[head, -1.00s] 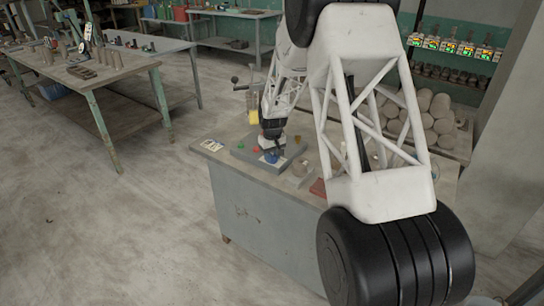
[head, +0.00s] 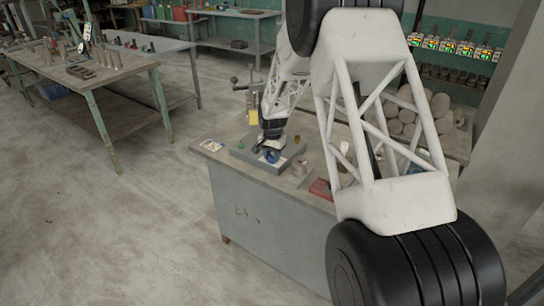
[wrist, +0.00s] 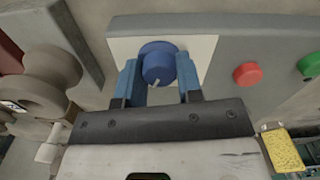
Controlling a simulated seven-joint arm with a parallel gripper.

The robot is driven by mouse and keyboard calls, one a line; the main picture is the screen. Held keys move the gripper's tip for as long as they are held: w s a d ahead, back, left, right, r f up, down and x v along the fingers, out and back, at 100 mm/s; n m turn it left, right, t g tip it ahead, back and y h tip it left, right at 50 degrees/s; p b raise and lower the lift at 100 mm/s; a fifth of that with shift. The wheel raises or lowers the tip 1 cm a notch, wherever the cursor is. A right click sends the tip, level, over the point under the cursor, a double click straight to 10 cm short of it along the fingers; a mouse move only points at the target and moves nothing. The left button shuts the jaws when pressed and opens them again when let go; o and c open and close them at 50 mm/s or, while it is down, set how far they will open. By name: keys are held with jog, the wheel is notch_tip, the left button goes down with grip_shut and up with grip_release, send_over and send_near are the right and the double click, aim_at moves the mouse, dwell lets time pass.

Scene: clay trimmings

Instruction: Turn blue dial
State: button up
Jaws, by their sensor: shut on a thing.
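The blue dial (wrist: 158,64) is a round knob with a pale pointer mark, set on a white square plate (wrist: 120,50) on a grey panel (wrist: 228,40). In the wrist view the two blue fingers of my gripper (wrist: 159,82) stand on either side of the dial, shut on it. In the head view my gripper (head: 272,149) is over the panel at the near side of the bench. The dial (head: 270,157) shows there only in part, beneath the gripper.
A red button (wrist: 246,74) and a green button (wrist: 310,64) sit on the panel beside the dial. A yellow block (wrist: 284,150) and a grey spool-shaped object (wrist: 45,85) are near. The bench (head: 265,195) also holds a red block (head: 320,188).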

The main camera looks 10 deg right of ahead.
aim_at(272, 156)
jog(key=shift+m, duration=2)
jog(key=o, duration=0.9)
jog(key=shift+r, duration=0.1)
jog(key=shift+r, duration=3.85)
